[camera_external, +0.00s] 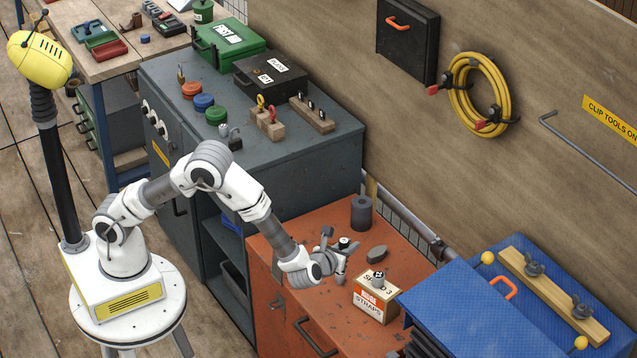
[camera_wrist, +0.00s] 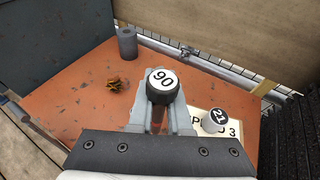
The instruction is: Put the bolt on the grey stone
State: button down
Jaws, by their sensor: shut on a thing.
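My gripper (camera_external: 341,262) is above the orange cabinet top, shut on a dark piece with a round black head and a white disc marked 90, which I take to be the bolt (camera_wrist: 161,86). In the outside view only the bolt's head (camera_external: 344,242) shows clearly above the fingers; its lower part is hidden. The grey stone (camera_external: 377,252) lies flat on the orange top, just right of my gripper and apart from it. In the wrist view I cannot make out the stone; the gripper and bolt seem to cover it.
A dark grey cylinder (camera_external: 361,213) stands behind the stone. A straps box (camera_external: 374,303) in front bears a small grey piece marked 21 (camera_wrist: 215,119). A crumpled yellow-brown thing (camera_wrist: 118,84) lies on the orange top. A blue case (camera_external: 470,310) stands at the right.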

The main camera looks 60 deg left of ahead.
jog(key=w+r, duration=0.2)
jog(key=w, duration=0.7)
jog(key=b, duration=0.4)
send_over(383, 246)
notch_tip(383, 246, down, 7)
jog(key=shift+w+a+f+m+t+b, duration=0.15)
jog(key=shift+f+b, duration=0.25)
jog(key=shift+f, duration=0.45)
jog(key=shift+s+f+m+t+b, duration=0.15)
jog(key=shift+f+t+b, duration=0.2)
jog(key=shift+f, duration=0.45)
jog(key=shift+w, duration=0.1)
jog(key=shift+f, duration=0.25)
jog(key=c, duration=0.9)
grip_release()
jog(key=shift+o, duration=0.2)
jog(key=shift+r, duration=0.1)
